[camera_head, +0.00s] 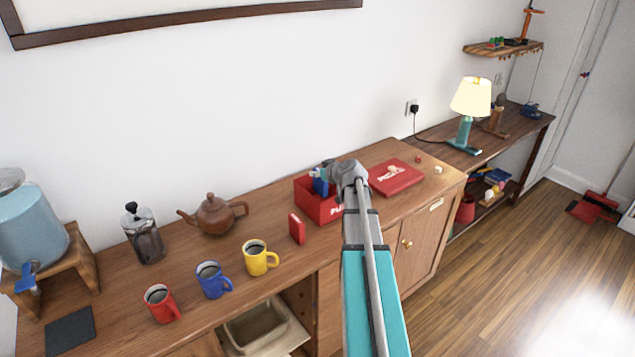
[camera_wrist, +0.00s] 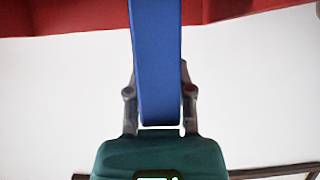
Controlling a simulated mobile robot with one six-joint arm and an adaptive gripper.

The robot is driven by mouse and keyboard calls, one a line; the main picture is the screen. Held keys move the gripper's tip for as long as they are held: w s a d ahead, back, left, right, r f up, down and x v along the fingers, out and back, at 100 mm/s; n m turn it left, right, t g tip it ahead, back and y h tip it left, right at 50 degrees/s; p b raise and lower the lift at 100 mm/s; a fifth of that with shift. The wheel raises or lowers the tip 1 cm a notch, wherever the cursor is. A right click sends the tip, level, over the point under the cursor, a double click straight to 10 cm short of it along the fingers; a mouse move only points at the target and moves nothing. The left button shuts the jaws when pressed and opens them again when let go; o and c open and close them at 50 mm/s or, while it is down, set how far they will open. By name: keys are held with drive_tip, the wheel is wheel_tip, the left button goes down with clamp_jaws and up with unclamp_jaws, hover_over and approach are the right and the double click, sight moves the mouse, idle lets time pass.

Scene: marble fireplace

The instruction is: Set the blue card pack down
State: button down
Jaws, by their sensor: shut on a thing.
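The blue card pack (camera_wrist: 157,60) is held between the fingers of my gripper (camera_wrist: 160,95) in the wrist view. In the head view a small part of the blue pack (camera_head: 321,184) shows at my gripper (camera_head: 338,178), over or in the red box (camera_head: 318,206) on the wooden cabinet. I cannot tell whether the pack touches the box. The red box's edge (camera_wrist: 60,18) crosses the top of the wrist view. My arm hides the right part of the box. A red card pack (camera_head: 297,229) stands upright on the cabinet just left of the box.
A red lid (camera_head: 395,177) lies flat to the right of the box, with two small dice-like cubes beyond it. Yellow (camera_head: 258,258), blue (camera_head: 211,280) and red (camera_head: 161,303) mugs, a teapot (camera_head: 213,214) and a French press (camera_head: 143,235) stand to the left.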

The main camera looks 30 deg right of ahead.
sight(317, 180)
drive_tip(key=shift+w+d+f+b, duration=0.2)
drive_tip(key=shift+w+f+b, duration=0.15)
drive_tip(key=shift+f+b, duration=0.2)
wheel_tip(317, 180, down, 3)
drive_tip(key=b, duration=0.2)
drive_tip(key=shift+b, duration=0.4)
drive_tip(key=shift+f+b, duration=0.55)
drive_tip(key=shift+c, duration=2.4)
unclamp_jaws()
drive_tip(key=shift+r, duration=0.25)
drive_tip(key=shift+r+p, duration=0.45)
drive_tip(key=shift+p, duration=0.2)
drive_tip(key=p+v, duration=0.4)
drive_tip(key=v, duration=0.6)
drive_tip(key=shift+s+r+p, duration=0.1)
drive_tip(key=shift+s+p, duration=0.1)
drive_tip(key=shift+p, duration=0.2)
drive_tip(key=shift+v, duration=0.8)
